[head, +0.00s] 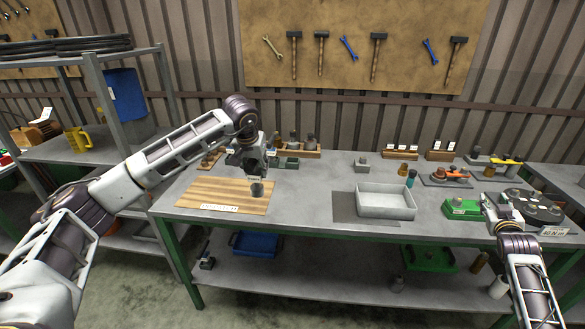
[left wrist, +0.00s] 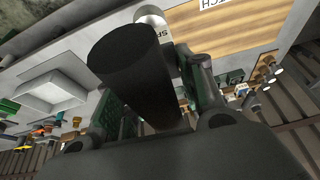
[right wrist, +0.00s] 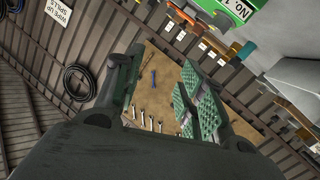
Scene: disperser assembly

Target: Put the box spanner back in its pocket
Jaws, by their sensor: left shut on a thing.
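My left gripper (head: 256,177) is over the wooden board (head: 205,190) at the left of the bench. It is shut on a dark cylinder (left wrist: 125,62), likely the box spanner, which points toward the camera in the left wrist view. In the head view a short grey cylinder (head: 257,189) shows just below the fingers; I cannot tell whether it touches the board. The spanner's pocket cannot be made out. My right gripper (head: 489,212) is at the bench's right, fingers apart and empty in the right wrist view (right wrist: 160,80).
A labelled plate (head: 219,208) lies at the board's front edge. Wooden holders with parts (head: 305,153) stand behind the board. A grey open tray (head: 386,204) is mid-bench, and a green box (head: 461,208) is near my right gripper. Bare bench lies between board and tray.

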